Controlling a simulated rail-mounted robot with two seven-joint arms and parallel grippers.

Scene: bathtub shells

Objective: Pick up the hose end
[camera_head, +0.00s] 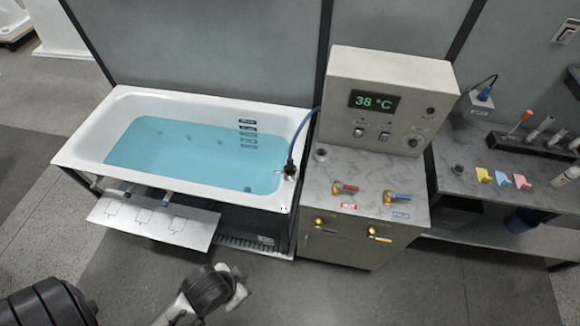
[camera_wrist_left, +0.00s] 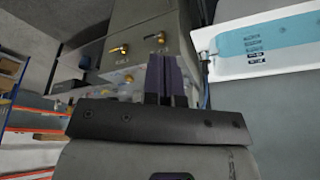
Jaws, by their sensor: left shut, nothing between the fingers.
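A blue hose (camera_head: 301,130) comes down beside the control cabinet to a dark hose end (camera_head: 290,167) at the right rim of the white bathtub (camera_head: 180,98). My left gripper (camera_head: 238,290) is low in front of the tub, well apart from the hose end. In the left wrist view its fingers (camera_wrist_left: 167,78) are together with nothing held. A thin blue line of the hose (camera_wrist_left: 206,88) shows just right of the fingers there; its end is not clear. My right gripper is not in view.
The control cabinet (camera_head: 350,255) with a 38 °C display (camera_head: 376,102) and red and blue taps stands right of the tub. A pale panel (camera_head: 150,222) juts out at the tub's front. A side bench (camera_head: 456,180) holds tubes and coloured tags.

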